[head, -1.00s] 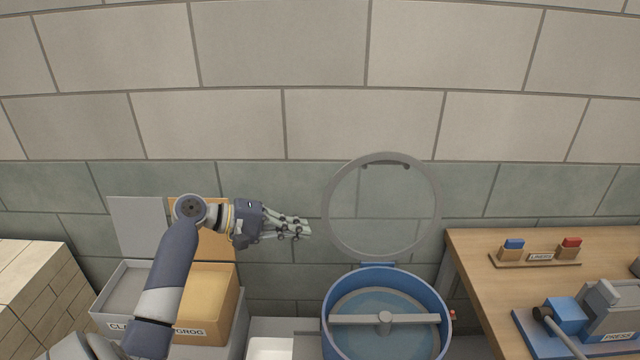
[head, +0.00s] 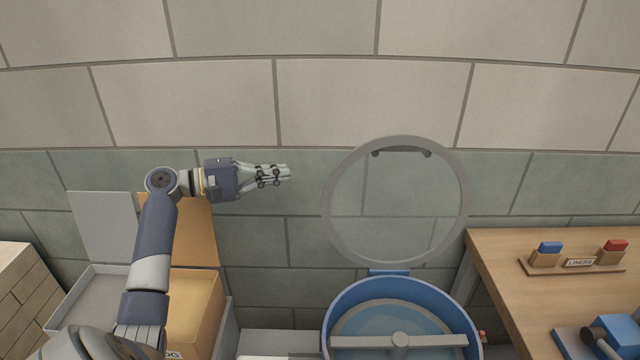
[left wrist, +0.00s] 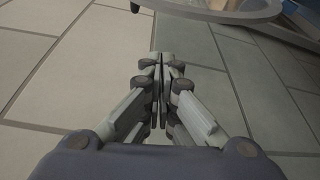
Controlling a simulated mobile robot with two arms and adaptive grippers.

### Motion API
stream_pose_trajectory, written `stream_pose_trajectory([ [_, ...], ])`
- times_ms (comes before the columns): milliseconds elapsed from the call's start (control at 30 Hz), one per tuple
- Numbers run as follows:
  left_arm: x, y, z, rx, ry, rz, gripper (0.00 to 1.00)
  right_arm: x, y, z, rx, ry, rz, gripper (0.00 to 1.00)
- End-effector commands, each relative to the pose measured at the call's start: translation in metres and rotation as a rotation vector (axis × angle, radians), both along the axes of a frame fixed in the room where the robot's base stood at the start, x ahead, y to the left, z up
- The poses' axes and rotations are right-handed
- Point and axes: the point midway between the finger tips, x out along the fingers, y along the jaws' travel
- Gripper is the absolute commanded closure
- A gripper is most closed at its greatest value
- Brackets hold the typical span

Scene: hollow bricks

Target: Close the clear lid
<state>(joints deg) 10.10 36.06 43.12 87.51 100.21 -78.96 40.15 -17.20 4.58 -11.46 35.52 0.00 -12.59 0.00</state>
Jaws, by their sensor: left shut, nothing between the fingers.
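The clear lid (head: 396,203) is a round see-through disc with a grey rim and a dark handle strip near its top. It stands upright, open, on a blue hinge at the back of the blue round tub (head: 345,310). My left gripper (head: 286,173) is shut and empty, a short way left of the lid and not touching it. In the left wrist view the closed fingers (left wrist: 160,65) point toward the tiled wall, and part of the lid's rim (left wrist: 225,14) crosses the top. My right gripper is not in view.
A mixer bar (head: 440,341) spans the tub. A wooden bench (head: 500,262) stands right, with a liners rack (head: 570,266) on it. Open-lidded bins, one grey (head: 85,300) and one tan (head: 195,310), stand left below my arm. The block wall is close behind.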

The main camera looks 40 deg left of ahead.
Motion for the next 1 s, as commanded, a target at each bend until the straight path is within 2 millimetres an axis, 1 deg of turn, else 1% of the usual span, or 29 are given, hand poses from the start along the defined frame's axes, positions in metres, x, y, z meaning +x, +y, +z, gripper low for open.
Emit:
stream_pose_trajectory([
  [33, 0.000, 0.000, -0.008, -0.001, -0.001, 0.000, 1.00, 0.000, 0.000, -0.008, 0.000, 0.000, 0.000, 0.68],
  [67, 0.000, 0.000, -0.008, -0.001, -0.001, 0.000, 1.00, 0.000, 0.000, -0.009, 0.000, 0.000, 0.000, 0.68],
  [167, 0.003, -0.002, -0.008, -0.001, -0.001, 0.000, 1.00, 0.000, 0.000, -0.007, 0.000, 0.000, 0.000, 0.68],
  [267, 0.011, -0.008, -0.006, -0.002, -0.001, -0.001, 1.00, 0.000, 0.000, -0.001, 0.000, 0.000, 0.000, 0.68],
  [367, 0.025, -0.017, -0.005, -0.002, -0.001, -0.002, 1.00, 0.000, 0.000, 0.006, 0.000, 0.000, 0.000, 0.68],
  [700, 0.086, -0.059, -0.009, -0.003, -0.001, -0.002, 1.00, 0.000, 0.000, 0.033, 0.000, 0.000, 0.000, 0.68],
  [800, 0.071, -0.066, -0.008, 0.001, 0.002, 0.000, 1.00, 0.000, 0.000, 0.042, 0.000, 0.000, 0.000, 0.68],
  [1000, 0.056, -0.077, -0.006, 0.000, 0.001, 0.001, 1.00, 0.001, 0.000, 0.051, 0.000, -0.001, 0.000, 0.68],
])
